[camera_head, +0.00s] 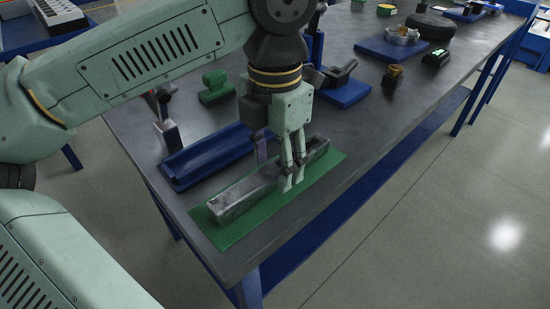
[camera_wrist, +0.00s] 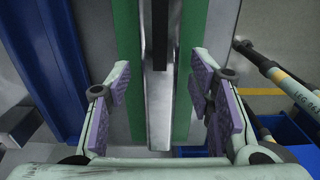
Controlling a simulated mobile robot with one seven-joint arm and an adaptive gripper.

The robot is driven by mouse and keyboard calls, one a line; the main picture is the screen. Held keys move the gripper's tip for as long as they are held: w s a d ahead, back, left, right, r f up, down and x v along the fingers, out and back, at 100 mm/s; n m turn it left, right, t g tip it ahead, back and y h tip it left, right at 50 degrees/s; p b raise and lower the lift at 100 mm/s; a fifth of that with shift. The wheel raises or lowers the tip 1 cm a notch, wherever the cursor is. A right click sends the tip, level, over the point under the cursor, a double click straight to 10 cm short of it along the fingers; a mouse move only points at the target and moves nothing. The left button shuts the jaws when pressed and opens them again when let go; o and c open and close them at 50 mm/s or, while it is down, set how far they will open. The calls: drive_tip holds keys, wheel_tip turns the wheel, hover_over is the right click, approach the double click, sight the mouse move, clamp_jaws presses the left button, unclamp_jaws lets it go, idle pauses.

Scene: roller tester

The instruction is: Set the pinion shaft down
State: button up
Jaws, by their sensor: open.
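A long, angular grey metal piece (camera_head: 240,202) lies flat along the green mat (camera_head: 230,232) at the table's near corner. I take it for the pinion shaft, but its form does not make this sure. It has a dark narrow part toward its far end. The wrist view shows the grey piece (camera_wrist: 160,105) on the green mat (camera_wrist: 193,70). My gripper (camera_head: 292,180) points down over it and hides part of its middle. In the wrist view my gripper (camera_wrist: 158,88) is open, with purple pads on either side of the piece and visible gaps.
A blue trough (camera_head: 205,160) lies left of the mat. A green block (camera_head: 215,87) and a blue fixture (camera_head: 345,90) stand behind my gripper. Several other parts lie farther along the table. Bare tabletop (camera_head: 390,125) lies to the right.

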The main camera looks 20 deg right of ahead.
sight(276, 167)
drive_tip(key=shift+r, duration=0.1)
wheel_tip(276, 167, up, 12)
drive_tip(key=shift+p, duration=0.3)
drive_tip(key=shift+r, duration=0.1)
